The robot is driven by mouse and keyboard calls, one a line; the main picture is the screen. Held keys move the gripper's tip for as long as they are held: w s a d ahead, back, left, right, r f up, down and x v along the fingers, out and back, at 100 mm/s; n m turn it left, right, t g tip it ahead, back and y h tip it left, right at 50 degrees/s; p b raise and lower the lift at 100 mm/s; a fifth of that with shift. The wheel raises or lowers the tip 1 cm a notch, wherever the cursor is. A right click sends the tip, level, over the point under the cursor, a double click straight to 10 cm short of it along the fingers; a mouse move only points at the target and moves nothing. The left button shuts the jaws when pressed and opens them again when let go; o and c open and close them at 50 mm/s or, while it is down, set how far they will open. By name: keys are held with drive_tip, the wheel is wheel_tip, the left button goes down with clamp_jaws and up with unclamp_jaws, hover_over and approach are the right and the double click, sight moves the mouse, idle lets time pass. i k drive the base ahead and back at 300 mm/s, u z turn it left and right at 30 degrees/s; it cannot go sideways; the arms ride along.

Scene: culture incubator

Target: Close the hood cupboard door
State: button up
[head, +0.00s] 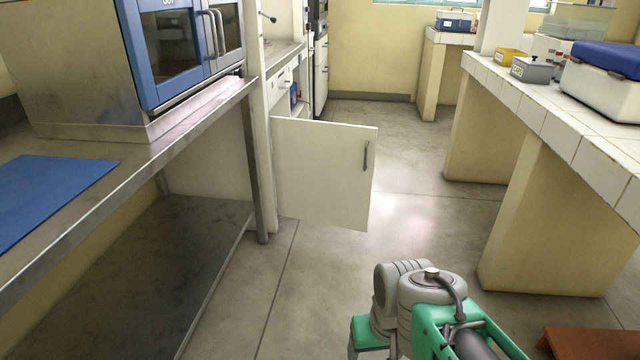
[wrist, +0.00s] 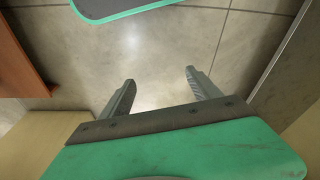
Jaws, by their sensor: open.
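The hood cupboard door (head: 323,172) is a cream panel in the head view, swung wide open into the aisle. Its grey vertical handle (head: 366,156) is near the top right of the panel. The open cupboard (head: 292,97) is behind it, with its inside mostly hidden. My gripper (wrist: 158,88) shows in the wrist view with its two fingers spread and nothing between them, above bare floor. In the head view my arm is at the bottom, well short of the door, and the fingers are not in view.
A metal bench (head: 190,125) with a blue mat (head: 48,190) and an incubator (head: 180,55) stands on the left. A white-tiled counter (head: 560,110) with boxes stands on the right. A brown-red piece (head: 590,343) is at the lower right. The floor (head: 420,220) between is clear.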

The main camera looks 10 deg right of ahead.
sight(323, 171)
drive_tip(key=k, duration=0.6)
drive_tip(key=z, duration=0.3)
drive_tip(key=i, duration=1.65)
drive_tip(key=u, duration=1.25)
drive_tip(key=i, duration=0.65)
drive_tip(key=u, duration=0.65)
